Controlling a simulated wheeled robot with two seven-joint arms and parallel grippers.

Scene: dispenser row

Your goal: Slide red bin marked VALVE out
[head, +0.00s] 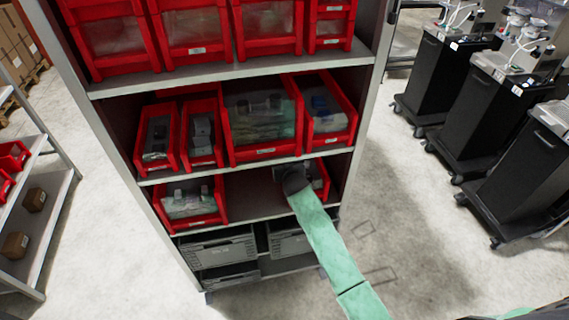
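Red bins with small white labels stand on the shelves of a grey rack; the labels are too small to read, so I cannot tell which says VALVE. My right arm reaches from the lower right to the lower red-bin shelf. Its dark gripper (283,174) is at the left front of a red bin (322,180) at that shelf's right end. The arm hides part of this bin. The fingertips are too small and dark to show whether they are open or touch the bin. My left gripper is not in view.
Another red bin (191,203) stands at the left of the same shelf, with bare shelf (250,193) between. Several red bins fill the shelf above (262,120). Grey crates (218,251) sit below. Black carts (475,110) stand at the right; the floor between is clear.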

